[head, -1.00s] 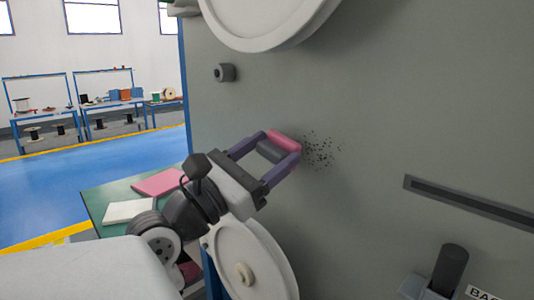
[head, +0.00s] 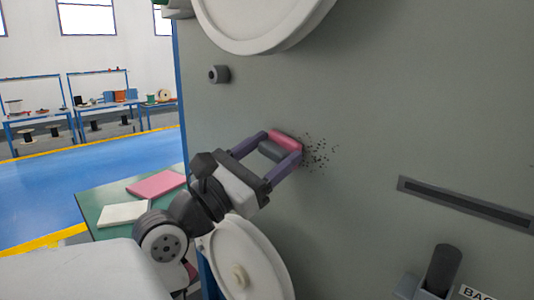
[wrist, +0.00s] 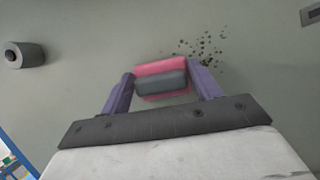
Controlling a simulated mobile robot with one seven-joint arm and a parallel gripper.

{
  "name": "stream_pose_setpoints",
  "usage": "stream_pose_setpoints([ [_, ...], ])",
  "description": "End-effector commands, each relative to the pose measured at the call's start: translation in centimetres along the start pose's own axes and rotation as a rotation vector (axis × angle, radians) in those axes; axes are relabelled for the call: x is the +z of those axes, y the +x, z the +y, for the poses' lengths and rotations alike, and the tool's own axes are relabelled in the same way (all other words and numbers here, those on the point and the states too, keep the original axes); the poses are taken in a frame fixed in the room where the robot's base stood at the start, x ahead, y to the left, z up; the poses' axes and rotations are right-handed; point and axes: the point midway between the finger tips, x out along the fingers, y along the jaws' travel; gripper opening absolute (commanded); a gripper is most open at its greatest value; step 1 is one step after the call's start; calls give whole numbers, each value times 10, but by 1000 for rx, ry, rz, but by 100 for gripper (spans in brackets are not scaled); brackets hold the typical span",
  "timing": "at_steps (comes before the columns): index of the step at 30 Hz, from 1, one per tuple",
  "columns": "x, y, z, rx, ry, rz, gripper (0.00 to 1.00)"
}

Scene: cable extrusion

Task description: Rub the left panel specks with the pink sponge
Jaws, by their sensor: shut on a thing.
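The pink sponge (head: 286,141) has a dark grey middle band and sits between the two purple fingers of my gripper (head: 281,153). My gripper is shut on it. The dark specks (head: 318,152) are scattered on the grey-green panel (head: 400,110), just right of the sponge in the head view. In the wrist view the sponge (wrist: 160,70) lies across the fingertips, and the specks (wrist: 205,48) show above and right of it. The sponge is at or very close to the panel; I cannot tell whether it touches.
A dark knob (head: 219,74) sticks out at the panel's upper left. A large white wheel (head: 265,20) is above and another white wheel (head: 250,262) below. A slotted bar (head: 465,203) and a dark handle (head: 444,268) are at right. A green table (head: 95,205) holds a pink pad (head: 157,185) and a white pad (head: 123,214).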

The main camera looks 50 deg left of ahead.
Motion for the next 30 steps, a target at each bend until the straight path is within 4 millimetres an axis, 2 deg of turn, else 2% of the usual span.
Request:
stream_pose_setpoints([
  [8, 0, 3, -3, -1, 1, 0, 44],
  [18, 5, 4, -29, -1, 0, 0, 44],
  [26, 7, 4, -36, -1, 1, 0, 44],
  [30, 9, 6, -46, -2, 1, 0, 44],
])
